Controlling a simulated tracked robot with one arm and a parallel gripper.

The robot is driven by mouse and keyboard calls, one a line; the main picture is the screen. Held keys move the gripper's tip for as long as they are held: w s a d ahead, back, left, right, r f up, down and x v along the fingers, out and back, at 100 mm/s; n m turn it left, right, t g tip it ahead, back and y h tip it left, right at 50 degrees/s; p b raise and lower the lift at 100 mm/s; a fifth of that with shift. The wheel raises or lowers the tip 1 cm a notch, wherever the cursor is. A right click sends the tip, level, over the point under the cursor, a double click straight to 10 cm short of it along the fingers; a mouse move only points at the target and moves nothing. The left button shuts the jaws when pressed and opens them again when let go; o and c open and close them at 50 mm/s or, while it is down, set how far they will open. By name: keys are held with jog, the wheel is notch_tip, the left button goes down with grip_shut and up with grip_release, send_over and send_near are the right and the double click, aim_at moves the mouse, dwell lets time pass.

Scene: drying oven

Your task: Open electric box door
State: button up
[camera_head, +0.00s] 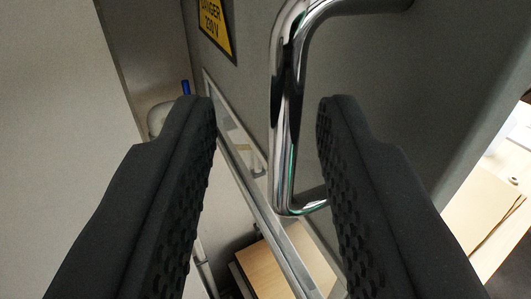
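A grey door (390,75) fills the upper middle and right of the camera_head view. It bears a shiny chrome bar handle (285,110), bent at both ends. A yellow and black label (214,27) reading DANGER 230 V is at the door's upper left. My gripper (267,105) is open, with a black textured finger on each side of the handle. The handle shows between the fingertips, nearer the right one, with visible gaps on both sides. I cannot tell how deep the handle sits between the fingers.
A pale wall or panel (65,140) stands at the left. A wooden surface (280,265) lies below, and a light tabletop (490,205) shows at the right. A white and blue object (163,116) is partly hidden behind the left finger.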

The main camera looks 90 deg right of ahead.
jog(key=a, duration=1.3)
jog(key=shift+s, duration=0.35)
jog(key=shift+f, duration=0.1)
jog(key=s+a+f+n+t+y+b, duration=0.2)
jog(key=a+f+n+t+y+b, duration=0.1)
jog(key=f+n+t+y+b, duration=0.3)
jog(key=s+a+f+n+t+y+b, duration=0.25)
jog(key=f+n+t+b, duration=0.2)
jog(key=n+b, duration=0.35)
jog(key=s+a+f+n+t+y+b, duration=0.1)
jog(key=s+a+f+t+y+b, duration=0.1)
jog(key=s+a+f+y+b, duration=0.1)
jog(key=s+a+f+n+t+y+b, duration=0.2)
jog(key=s+a+y, duration=0.4)
jog(key=s, duration=0.4)
jog(key=shift+a+f+b, duration=0.75)
jog(key=shift+a+b, duration=0.1)
jog(key=shift+b, duration=0.4)
jog(key=shift+y, duration=0.25)
